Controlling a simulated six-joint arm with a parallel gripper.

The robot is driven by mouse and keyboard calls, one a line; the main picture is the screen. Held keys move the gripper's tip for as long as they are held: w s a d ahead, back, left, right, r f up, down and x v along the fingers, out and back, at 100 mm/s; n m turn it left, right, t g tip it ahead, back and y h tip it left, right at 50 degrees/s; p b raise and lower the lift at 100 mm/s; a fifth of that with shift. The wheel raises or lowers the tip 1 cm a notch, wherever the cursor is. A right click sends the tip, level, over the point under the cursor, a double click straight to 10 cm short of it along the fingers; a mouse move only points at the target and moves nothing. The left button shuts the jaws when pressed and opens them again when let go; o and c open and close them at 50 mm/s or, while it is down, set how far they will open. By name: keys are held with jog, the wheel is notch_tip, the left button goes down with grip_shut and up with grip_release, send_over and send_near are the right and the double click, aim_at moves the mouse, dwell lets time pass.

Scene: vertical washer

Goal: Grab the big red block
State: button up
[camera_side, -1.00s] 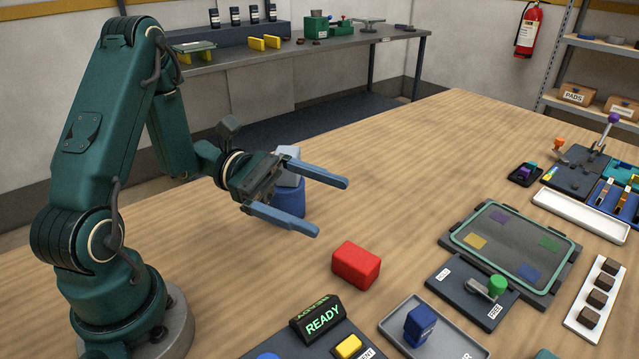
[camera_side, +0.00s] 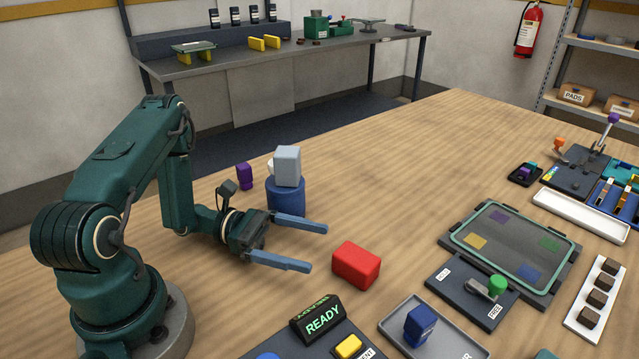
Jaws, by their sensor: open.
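The big red block (camera_side: 356,265) lies on the wooden table in the middle of the view. My gripper (camera_side: 318,248) is open and empty, just left of the block and low over the table. Its two blue fingers point right, toward the block, with their tips a short way from its left side. No finger appears to touch the block. The exact height of the fingers above the table is hard to tell.
A grey block (camera_side: 287,165) sits on a blue cylinder (camera_side: 286,197) behind my gripper, with a purple piece (camera_side: 244,176) to its left. A READY sign (camera_side: 318,318) stands in front of the red block. A clamp panel (camera_side: 472,290) lies to its right.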

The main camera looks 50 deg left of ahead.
aim_at(334, 252)
jog(key=shift+x, duration=3.8)
grip_shut()
